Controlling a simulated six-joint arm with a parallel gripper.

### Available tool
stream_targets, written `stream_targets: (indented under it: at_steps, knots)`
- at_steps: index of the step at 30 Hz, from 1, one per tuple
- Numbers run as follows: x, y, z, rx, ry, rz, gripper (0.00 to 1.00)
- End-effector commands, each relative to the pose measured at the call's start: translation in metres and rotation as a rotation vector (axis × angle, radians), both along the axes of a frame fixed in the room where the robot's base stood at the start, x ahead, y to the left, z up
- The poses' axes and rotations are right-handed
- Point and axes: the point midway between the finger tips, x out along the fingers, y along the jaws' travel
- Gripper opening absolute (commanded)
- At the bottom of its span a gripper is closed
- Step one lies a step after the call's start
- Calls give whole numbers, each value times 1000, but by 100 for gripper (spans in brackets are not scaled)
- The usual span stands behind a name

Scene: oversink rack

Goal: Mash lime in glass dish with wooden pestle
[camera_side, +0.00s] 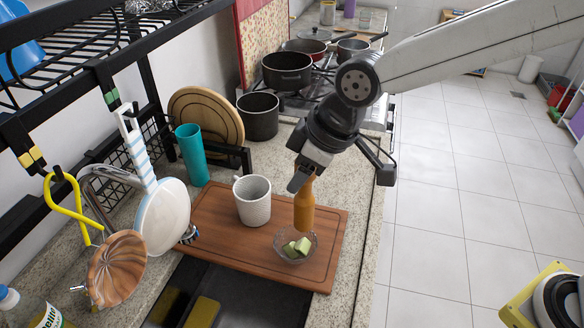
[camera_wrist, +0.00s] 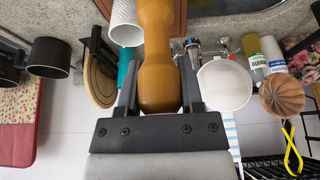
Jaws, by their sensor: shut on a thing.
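A wooden pestle (camera_side: 304,207), orange-brown, stands nearly upright in my gripper (camera_side: 301,181). Its lower end is over the back part of the small clear glass dish (camera_side: 308,257); I cannot tell if it touches anything. Pale green lime pieces (camera_side: 298,247) lie in the dish, in front of the pestle's end. The dish sits near the front right of a brown wooden board (camera_side: 220,235). In the wrist view the pestle (camera_wrist: 158,60) runs between both fingers, which are closed around it. The dish and lime do not show clearly there.
A white ribbed mug (camera_side: 252,202) stands on the board, left of the pestle. A teal cup (camera_side: 192,155) and round wooden boards (camera_side: 208,115) are behind it. A black rack with hanging utensils is at left. Pots (camera_side: 287,72) stand on the stove behind.

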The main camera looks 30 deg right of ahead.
Motion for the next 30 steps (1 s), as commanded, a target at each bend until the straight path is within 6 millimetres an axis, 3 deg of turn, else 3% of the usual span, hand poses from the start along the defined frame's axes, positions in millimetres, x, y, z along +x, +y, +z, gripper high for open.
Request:
stream_targets:
  at_steps: [30]
  knots:
    - [0, 0, -34, 0, 0, 0, 0]
